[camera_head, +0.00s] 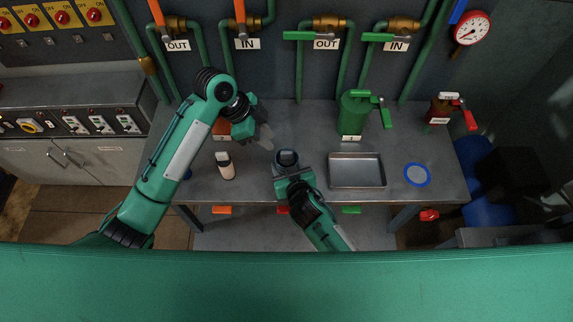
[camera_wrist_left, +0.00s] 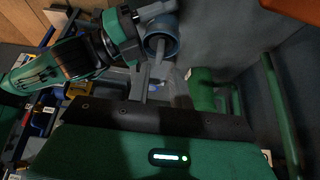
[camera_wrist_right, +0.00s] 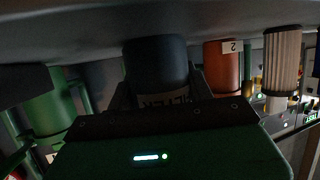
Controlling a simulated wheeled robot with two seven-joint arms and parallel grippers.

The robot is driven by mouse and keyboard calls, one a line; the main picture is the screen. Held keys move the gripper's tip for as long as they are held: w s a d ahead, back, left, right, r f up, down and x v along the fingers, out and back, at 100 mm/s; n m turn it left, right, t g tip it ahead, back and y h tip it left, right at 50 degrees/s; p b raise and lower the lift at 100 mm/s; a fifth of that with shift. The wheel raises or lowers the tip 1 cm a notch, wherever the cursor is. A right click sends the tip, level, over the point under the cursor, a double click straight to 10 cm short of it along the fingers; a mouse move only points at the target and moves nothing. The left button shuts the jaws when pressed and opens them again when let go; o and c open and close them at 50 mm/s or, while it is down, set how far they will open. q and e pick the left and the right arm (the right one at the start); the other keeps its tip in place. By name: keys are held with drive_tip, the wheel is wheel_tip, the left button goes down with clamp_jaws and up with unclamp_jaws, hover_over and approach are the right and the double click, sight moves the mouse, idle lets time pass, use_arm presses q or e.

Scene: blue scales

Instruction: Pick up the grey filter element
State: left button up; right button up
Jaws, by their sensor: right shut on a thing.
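In the right wrist view, the element (camera_wrist_right: 157,65) fills the space between the jaws. It also shows in the left wrist view (camera_wrist_left: 160,42). My left gripper (camera_head: 265,138) is empty, up and left of the element, its fingers apart and pointing towards it.
A green canister (camera_head: 352,114) stands at the back, behind an empty metal tray (camera_head: 357,182). A blue-rimmed disc (camera_head: 417,175) lies right of the tray. A red-handled canister (camera_head: 440,110) is at the far right.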

use_arm(q)
wheel_tip(320, 180, up, 3)
drive_tip(key=m+g+y, duration=0.1)
hover_over(289, 152)
drive_tip(key=s+d, duration=0.1)
drive_tip(key=d, duration=0.2)
drive_tip(key=s+d+m+y, duration=0.1)
drive_tip(key=s+d+y, duration=0.1)
drive_tip(key=d+y, duration=0.3)
drive_tip(key=w+a+f+y, duration=0.1)
drive_tip(key=a+f, duration=0.1)
drive_tip(key=w+a+f+n+y, duration=0.1)
drive_tip(key=w+a+f+n+t+y, duration=0.1)
drive_tip(key=a+f+y, duration=0.1)
drive_tip(key=shift+a+f, duration=0.3)
drive_tip(key=shift+a+x, duration=0.15)
drive_tip(key=shift+x, duration=1.15)
drive_tip(key=shift+a+x, duration=0.15)
drive_tip(key=shift+x, duration=1.15)
drive_tip(key=shift+r, duration=0.15)
clamp_jaws()
